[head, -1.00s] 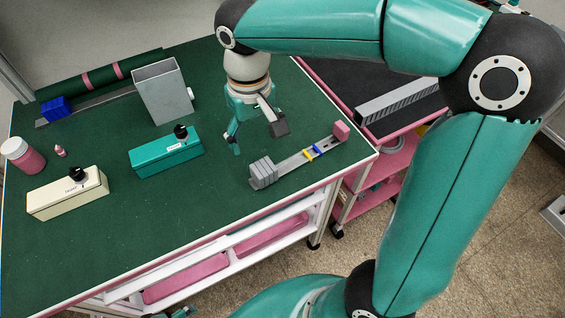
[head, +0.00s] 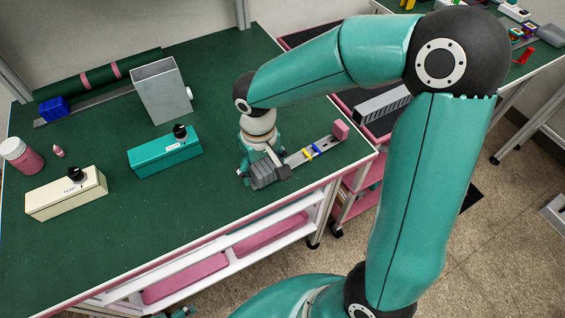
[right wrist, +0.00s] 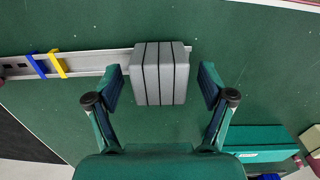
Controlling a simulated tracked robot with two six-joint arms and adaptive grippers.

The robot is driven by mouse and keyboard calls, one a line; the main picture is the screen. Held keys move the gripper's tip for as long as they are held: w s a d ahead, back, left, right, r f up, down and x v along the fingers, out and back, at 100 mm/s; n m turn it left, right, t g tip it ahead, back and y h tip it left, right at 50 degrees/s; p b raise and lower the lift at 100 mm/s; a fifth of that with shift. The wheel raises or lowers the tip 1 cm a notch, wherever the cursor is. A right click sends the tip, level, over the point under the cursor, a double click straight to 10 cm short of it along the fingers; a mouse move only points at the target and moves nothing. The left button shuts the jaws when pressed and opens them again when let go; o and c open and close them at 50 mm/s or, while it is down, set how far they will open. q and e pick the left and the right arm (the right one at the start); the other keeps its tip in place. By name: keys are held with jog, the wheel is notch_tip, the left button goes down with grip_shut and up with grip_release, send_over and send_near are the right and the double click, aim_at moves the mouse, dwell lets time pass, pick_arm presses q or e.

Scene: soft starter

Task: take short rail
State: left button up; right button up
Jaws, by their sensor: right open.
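The short rail (head: 298,158) is a grey metal strip lying on the green table top. Grey blocks (head: 266,173) sit on its left end, yellow and blue clips near its middle and a pink block on its right end. In the right wrist view the rail (right wrist: 100,62) runs to the left. Its grey blocks (right wrist: 160,73) lie between the open fingers of my right gripper (right wrist: 160,88). In the head view my right gripper (head: 262,168) is low over that end, partly covering it; contact cannot be told. A small teal part at the bottom edge may be my left gripper (head: 175,312).
A teal box (head: 165,155) and a cream box (head: 66,195), each with a black knob, stand left of the rail. The front left table top is clear.

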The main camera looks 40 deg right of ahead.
jog(key=c, duration=1.4)
jog(key=shift+r, duration=0.15)
